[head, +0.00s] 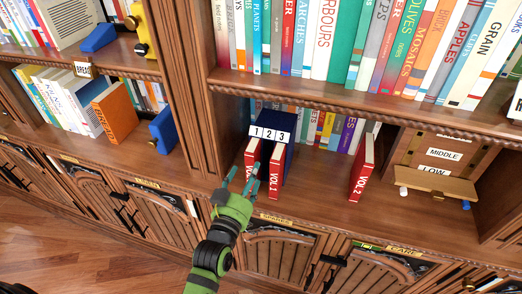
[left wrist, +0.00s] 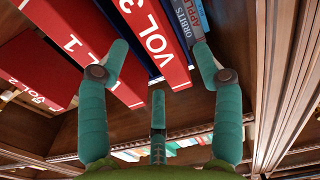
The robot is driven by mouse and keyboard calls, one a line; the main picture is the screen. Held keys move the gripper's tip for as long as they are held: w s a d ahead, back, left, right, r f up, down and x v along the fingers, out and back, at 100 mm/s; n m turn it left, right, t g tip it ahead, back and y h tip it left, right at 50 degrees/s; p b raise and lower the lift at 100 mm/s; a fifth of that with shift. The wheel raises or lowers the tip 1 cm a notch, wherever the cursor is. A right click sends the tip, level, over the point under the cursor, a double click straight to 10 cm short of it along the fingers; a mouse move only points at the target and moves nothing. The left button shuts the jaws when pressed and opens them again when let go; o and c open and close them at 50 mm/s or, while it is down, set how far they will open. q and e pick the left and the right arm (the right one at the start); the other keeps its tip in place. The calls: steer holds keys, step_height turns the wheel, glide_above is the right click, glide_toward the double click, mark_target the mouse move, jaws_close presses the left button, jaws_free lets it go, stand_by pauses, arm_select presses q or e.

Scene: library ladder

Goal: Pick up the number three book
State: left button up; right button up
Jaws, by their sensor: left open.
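The red VOL 3 book (head: 250,155) stands upright in the left of a dark blue holder marked 1 2 3 (head: 287,155), on the lower shelf. Its red spine faces out, partly hidden by my fingers in the head view. It also shows in the left wrist view (left wrist: 152,42). My left gripper (head: 244,172) is open in front of this spine. In the left wrist view its fingers lie to either side of the spine; I cannot tell if they touch it. The red VOL 1 book (head: 275,175) stands just right of VOL 3. My right gripper is not in view.
A red VOL 2 book (head: 362,168) stands apart to the right on the same shelf. A wooden box with MIDDLE and LOW labels (head: 440,165) is farther right. A wooden upright (head: 190,90) bounds the bay at left. Shelf between VOL 1 and VOL 2 is clear.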

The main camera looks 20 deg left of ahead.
mark_target(257, 159)
arm_select(q)
steer(key=shift+w+r+p, duration=0.15)
steer(key=shift+w+p, duration=0.2)
steer(key=shift+w, duration=0.45)
steer(key=w, duration=0.2)
steer(key=w+p, duration=0.1)
steer(key=w, duration=0.1)
steer(key=shift+d+f, duration=0.15)
steer(key=shift+f, duration=0.15)
jaws_close()
steer(key=shift+r, duration=0.1)
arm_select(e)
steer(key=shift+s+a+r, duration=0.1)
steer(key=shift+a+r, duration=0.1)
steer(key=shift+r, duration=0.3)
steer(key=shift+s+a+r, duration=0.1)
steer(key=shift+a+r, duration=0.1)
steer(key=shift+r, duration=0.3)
